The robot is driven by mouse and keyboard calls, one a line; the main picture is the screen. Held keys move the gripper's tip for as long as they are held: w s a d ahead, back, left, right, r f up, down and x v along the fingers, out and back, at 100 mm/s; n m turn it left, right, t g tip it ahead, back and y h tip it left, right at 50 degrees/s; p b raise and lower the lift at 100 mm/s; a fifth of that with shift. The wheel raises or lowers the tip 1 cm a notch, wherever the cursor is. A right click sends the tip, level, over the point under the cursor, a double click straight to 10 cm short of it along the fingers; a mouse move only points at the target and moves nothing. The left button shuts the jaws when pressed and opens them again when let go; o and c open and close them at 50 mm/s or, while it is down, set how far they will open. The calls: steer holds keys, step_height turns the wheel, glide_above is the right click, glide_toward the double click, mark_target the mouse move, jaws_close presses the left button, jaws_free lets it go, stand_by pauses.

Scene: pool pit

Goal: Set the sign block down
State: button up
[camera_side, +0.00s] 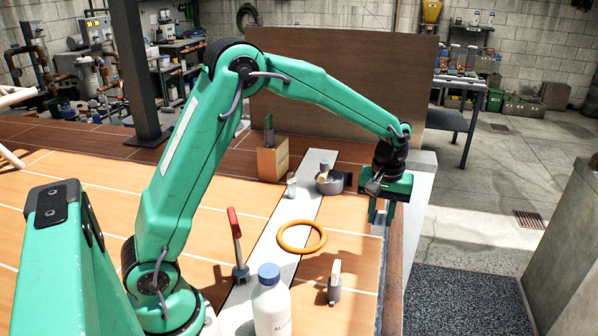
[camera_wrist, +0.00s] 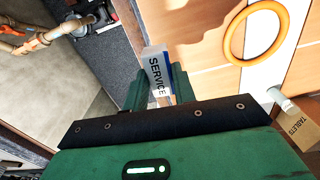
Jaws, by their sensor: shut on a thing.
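In the side view my gripper (camera_side: 381,212) points down at the right edge of the wooden table. The block is mostly hidden there behind the fingers. I cannot tell whether its underside touches the table.
An orange ring (camera_side: 291,250) lies left of my gripper. A metal round thing (camera_side: 328,188) and a cardboard box (camera_side: 272,163) stand behind. A white bottle (camera_side: 272,308), a red-handled tool (camera_side: 236,232) and a grey upright piece (camera_side: 334,290) stand nearer. The table drops off at right.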

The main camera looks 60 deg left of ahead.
steer(key=w+a+n, duration=0.1)
steer(key=w+a, duration=0.3)
steer(key=shift+w+a, duration=0.25)
steer(key=shift+a, duration=0.15)
steer(key=shift+f, duration=0.15)
steer(key=w+a+f, duration=0.1)
steer(key=a+f, duration=0.1)
steer(key=a, duration=0.1)
steer(key=w+a+f, duration=0.1)
steer(key=a+f, duration=0.1)
steer(key=a, duration=0.2)
steer(key=w+a+f, duration=0.1)
steer(key=a+f, duration=0.2)
steer(key=a, duration=0.1)
steer(key=shift+w, duration=0.25)
steer(key=shift+f, duration=1.95)
steer(key=shift+f, duration=0.1)
